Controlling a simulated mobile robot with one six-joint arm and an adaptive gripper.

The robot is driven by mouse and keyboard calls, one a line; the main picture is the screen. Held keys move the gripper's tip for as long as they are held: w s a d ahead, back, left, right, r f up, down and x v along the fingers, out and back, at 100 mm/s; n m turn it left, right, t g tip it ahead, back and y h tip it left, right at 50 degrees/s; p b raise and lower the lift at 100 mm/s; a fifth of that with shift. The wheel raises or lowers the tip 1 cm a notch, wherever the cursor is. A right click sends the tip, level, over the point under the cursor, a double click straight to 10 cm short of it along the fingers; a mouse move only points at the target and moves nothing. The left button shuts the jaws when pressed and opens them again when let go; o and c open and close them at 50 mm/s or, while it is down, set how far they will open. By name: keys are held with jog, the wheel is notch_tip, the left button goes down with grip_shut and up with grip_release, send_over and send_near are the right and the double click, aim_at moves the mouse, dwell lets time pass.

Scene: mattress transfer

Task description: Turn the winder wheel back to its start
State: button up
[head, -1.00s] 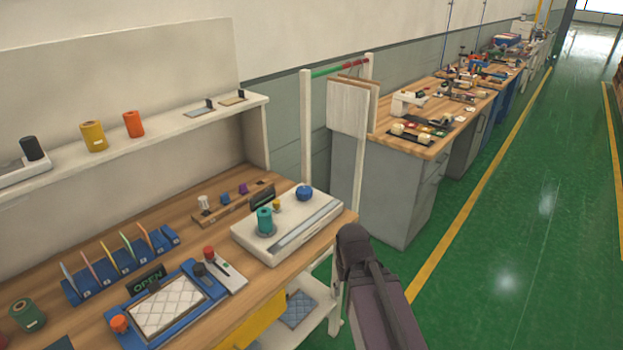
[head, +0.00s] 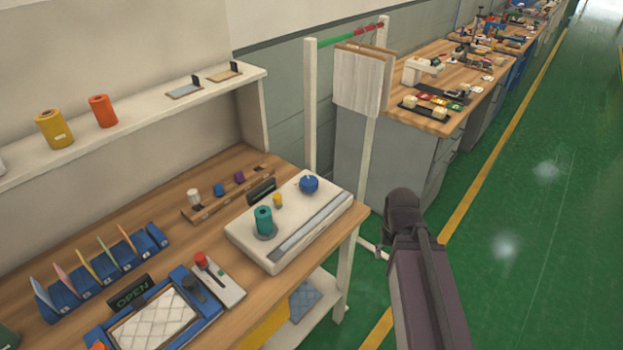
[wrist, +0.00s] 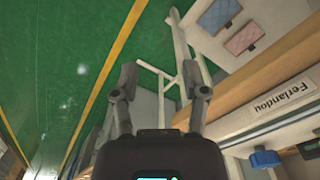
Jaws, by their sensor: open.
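A white winder unit (head: 332,197) sits at the right end of the wooden bench. It carries a teal spool (head: 264,220), a small yellow peg (head: 277,199), a grey strip and a blue round knob (head: 309,184), which may be the wheel. In the wrist view, my gripper (wrist: 160,82) is open with nothing between its fingers. It points down past the bench edge over the green floor. A blue part (wrist: 265,158) shows at the lower right there, clear of the fingers; I cannot tell if it is the knob.
A panel OPEN sign (head: 133,291) and quilted pad in a blue frame (head: 206,312) lie at the bench front. A white rack (head: 310,110) with hanging boards (head: 357,82) stands behind. Pads lie on a lower shelf (wrist: 241,64). The green floor at right is clear.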

jog(key=o, duration=0.6)
jog(key=shift+w+a+r, duration=0.1)
jog(key=shift+w, duration=0.1)
notch_tip(320, 180, up, 15)
jog(key=m+p, duration=1.6)
jog(key=m, duration=0.2)
send_over(309, 180)
jog(key=shift+s+a+r, duration=0.1)
jog(key=shift+s+r, duration=0.05)
jog(key=shift+f+b, duration=0.2)
jog(key=shift+b, duration=0.2)
notch_tip(309, 180, down, 13)
jog(key=b, duration=1.3)
jog(key=shift+f, duration=0.2)
